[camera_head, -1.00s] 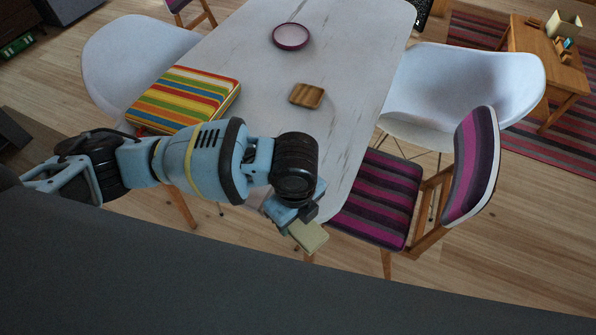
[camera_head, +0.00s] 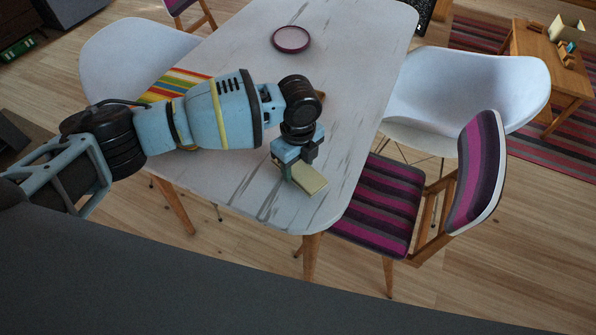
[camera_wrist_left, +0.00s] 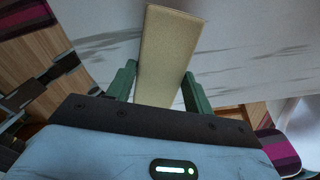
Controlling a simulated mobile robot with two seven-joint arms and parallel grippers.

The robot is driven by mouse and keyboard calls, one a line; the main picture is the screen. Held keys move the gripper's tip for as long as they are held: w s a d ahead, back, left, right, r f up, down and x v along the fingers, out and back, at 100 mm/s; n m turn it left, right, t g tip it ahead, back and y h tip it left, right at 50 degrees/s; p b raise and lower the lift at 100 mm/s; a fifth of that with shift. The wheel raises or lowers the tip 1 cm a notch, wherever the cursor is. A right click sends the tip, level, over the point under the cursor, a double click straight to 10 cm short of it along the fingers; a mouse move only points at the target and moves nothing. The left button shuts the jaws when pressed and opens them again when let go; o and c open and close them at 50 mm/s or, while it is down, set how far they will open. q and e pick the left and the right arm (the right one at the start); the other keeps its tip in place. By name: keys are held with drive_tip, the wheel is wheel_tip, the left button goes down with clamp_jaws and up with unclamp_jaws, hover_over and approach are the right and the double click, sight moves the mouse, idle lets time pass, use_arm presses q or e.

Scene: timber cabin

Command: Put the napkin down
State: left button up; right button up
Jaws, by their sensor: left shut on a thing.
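The napkin (camera_head: 303,179) is a flat, pale yellow folded piece. My left gripper (camera_head: 290,170) is shut on it and holds it over the near end of the white marbled table (camera_head: 235,180). In the left wrist view the napkin (camera_wrist_left: 165,55) stands out from between the green fingers of my left gripper (camera_wrist_left: 163,88). I cannot tell whether the napkin touches the tabletop. My right gripper is not in view.
A round pink-rimmed dish (camera_head: 291,39) stands farther back on the table. A striped chair (camera_head: 385,205) stands at the right.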

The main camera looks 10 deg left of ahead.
sight(298, 169)
use_arm(q)
drive_tip(key=shift+f, duration=1.8)
drive_tip(key=shift+f, duration=0.1)
drive_tip(key=o, duration=1)
drive_tip(key=shift+c, duration=0.2)
wheel_tip(298, 169, up, 12)
drive_tip(key=shift+p, duration=0.35)
